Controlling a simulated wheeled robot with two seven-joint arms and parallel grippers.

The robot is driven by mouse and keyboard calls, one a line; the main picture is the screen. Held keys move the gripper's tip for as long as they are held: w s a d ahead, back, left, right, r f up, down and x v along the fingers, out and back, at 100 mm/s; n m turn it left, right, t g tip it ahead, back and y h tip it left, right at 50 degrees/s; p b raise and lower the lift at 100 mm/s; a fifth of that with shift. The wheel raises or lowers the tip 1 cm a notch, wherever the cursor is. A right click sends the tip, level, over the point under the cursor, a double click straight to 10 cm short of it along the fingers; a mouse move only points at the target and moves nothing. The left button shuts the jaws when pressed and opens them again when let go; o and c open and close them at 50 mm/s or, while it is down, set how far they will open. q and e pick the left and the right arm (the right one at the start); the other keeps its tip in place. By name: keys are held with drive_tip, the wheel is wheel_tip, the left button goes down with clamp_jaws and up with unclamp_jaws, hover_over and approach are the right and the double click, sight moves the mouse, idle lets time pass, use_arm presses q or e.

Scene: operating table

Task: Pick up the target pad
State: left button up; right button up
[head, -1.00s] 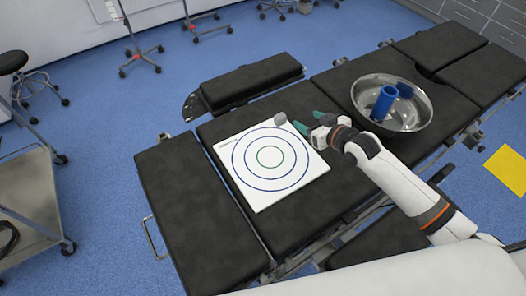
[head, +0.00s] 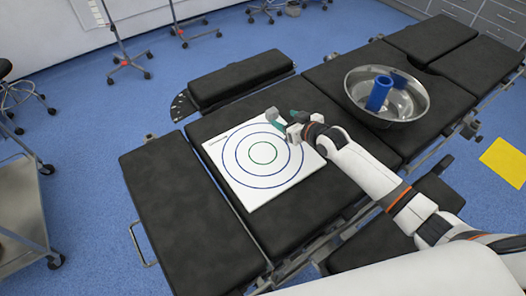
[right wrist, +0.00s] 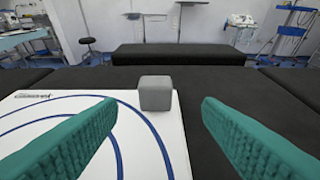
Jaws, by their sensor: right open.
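The target pad (head: 245,186) is a white square board with blue rings and a green inner ring, lying flat on the black operating table. A small grey block (head: 271,114) sits at its far right corner and also shows in the right wrist view (right wrist: 157,93). My right gripper (head: 284,119), with green fingers, is open at the pad's far right edge, close to the block. In the right wrist view the block is ahead, centred between the fingers, with nothing gripped. The pad (right wrist: 160,135) fills the lower left there. My left gripper is not in view.
A black side pad (head: 240,78) lies beyond the far edge. The table section (head: 190,210) left of the pad is clear.

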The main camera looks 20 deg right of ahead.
sight(275, 114)
drive_tip(key=shift+w+a+f, duration=0.1)
drive_tip(key=shift+w+a, duration=0.2)
drive_tip(key=shift+w, duration=0.2)
drive_tip(key=x, duration=0.4)
drive_tip(key=shift+a, duration=0.15)
drive_tip(key=c, duration=1.3)
